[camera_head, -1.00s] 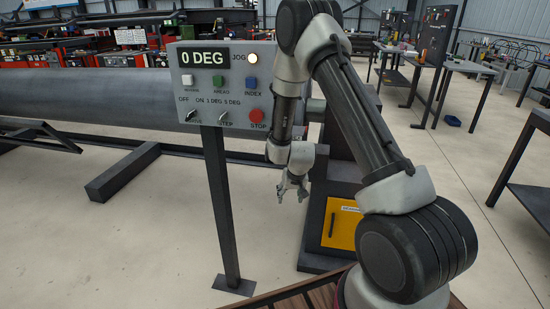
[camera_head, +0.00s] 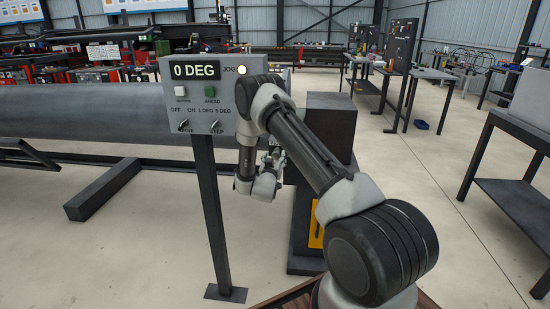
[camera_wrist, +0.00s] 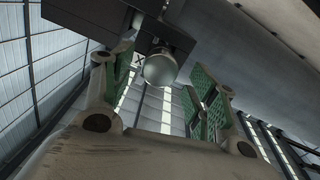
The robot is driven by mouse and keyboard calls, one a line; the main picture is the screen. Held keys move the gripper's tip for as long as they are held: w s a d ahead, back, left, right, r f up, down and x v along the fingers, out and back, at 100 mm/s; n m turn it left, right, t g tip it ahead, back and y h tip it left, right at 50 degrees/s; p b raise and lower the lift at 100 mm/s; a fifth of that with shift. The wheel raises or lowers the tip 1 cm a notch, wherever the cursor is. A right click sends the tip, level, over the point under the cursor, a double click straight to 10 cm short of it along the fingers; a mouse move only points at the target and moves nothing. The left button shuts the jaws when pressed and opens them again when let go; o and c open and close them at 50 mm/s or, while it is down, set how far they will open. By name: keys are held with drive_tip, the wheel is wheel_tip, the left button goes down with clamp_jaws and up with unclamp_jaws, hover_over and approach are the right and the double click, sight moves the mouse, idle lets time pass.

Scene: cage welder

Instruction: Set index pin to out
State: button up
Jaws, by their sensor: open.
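My gripper (camera_head: 270,178) is beside the control panel's post in the head view, in front of the dark machine housing. In the wrist view my gripper (camera_wrist: 160,85) is open, with green-padded fingers spread to left and right. A pale rounded knob (camera_wrist: 160,70) on a dark mount shows between and beyond the fingertips; it may be the index pin. I cannot tell whether it is in or out, or how far it is from the fingers. The pin cannot be made out in the head view.
The control panel (camera_head: 192,100) reads 0 DEG with the JOG lamp lit; my arm covers its right part. A large grey pipe (camera_head: 75,112) lies behind it. The dark housing (camera_head: 332,125) stands right of my gripper. A dark table (camera_head: 525,150) is at far right, with open floor before it.

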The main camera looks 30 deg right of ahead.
drive_tip(key=shift+x, duration=1.2)
drive_tip(key=shift+c, duration=0.3)
clamp_jaws()
drive_tip(key=shift+v, duration=2.2)
drive_tip(key=shift+s+d+f, duration=0.1)
drive_tip(key=shift+f, duration=0.05)
drive_tip(key=shift+o, duration=0.3)
unclamp_jaws()
drive_tip(key=v, duration=1.2)
